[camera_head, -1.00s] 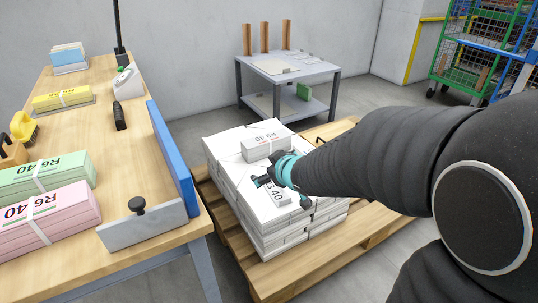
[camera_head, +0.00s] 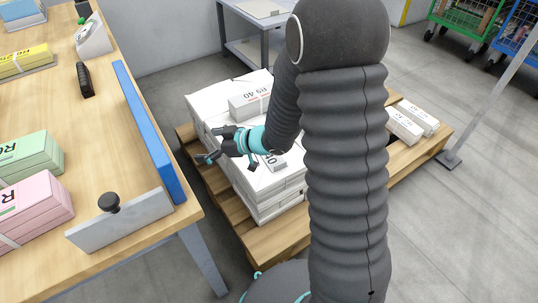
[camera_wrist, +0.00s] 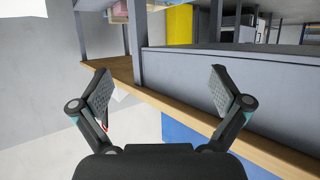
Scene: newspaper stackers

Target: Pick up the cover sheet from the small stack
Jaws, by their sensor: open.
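A large white stack of wrapped bundles (camera_head: 205,98) stands on a wooden pallet in the head view, with a loose-looking white top surface. A labelled white bundle (camera_head: 248,104) lies on top of it, and another is partly hidden by my arm. I cannot tell a separate cover sheet, nor which pile is the small stack. My gripper (camera_head: 212,145) is at the left side of the white stack, pointing left towards the worktable. It is open and empty. In the wrist view its two fingers (camera_wrist: 162,92) are spread apart, with a blue panel and wood edge beyond.
The worktable (camera_head: 112,155) at left holds green (camera_head: 30,157), pink (camera_head: 32,212) and yellow bundles, with a blue upright board (camera_head: 150,135) along its edge. More white bundles (camera_head: 407,122) lie on the pallet (camera_head: 275,240) at right. A grey table stands behind.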

